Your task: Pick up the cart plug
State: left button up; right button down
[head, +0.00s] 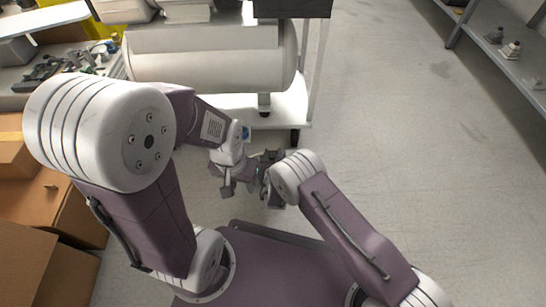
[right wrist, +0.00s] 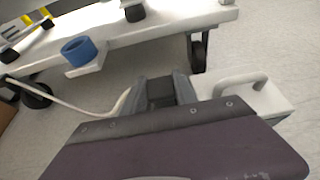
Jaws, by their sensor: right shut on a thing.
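My right gripper (head: 268,182) is low in front of the white cart (head: 210,106). In the right wrist view its fingers (right wrist: 160,92) are shut on a dark block between them, taken to be the cart plug (right wrist: 160,90). A pale cable (right wrist: 70,106) runs from the cart side to the left of those fingers. The plug is mostly hidden by the fingers. My left gripper (head: 238,188) hangs just left of the right one, with its fingers apart. I cannot tell whether the two grippers touch.
A blue ring holder (right wrist: 78,50) sticks out from the cart edge. The cart carries a large pale tank (head: 205,58) and stands on dark casters (head: 295,137). Cardboard boxes (head: 70,215) stand at left, a grey shelf (head: 510,65) at right. The floor at right is clear.

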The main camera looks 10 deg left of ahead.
aim_at(276, 154)
jog(key=r+p, duration=0.2)
jog(key=d+r+p, duration=0.1)
jog(key=r+p, duration=0.2)
jog(key=shift+r+p, duration=0.3)
jog(key=shift+r, duration=0.05)
jog(key=d+r+p, duration=0.5)
jog(key=d+p, duration=0.2)
jog(key=d, duration=0.3)
jog(key=shift+w+d+r, duration=0.15)
jog(key=shift+w+d, duration=0.1)
jog(key=shift+d, duration=0.05)
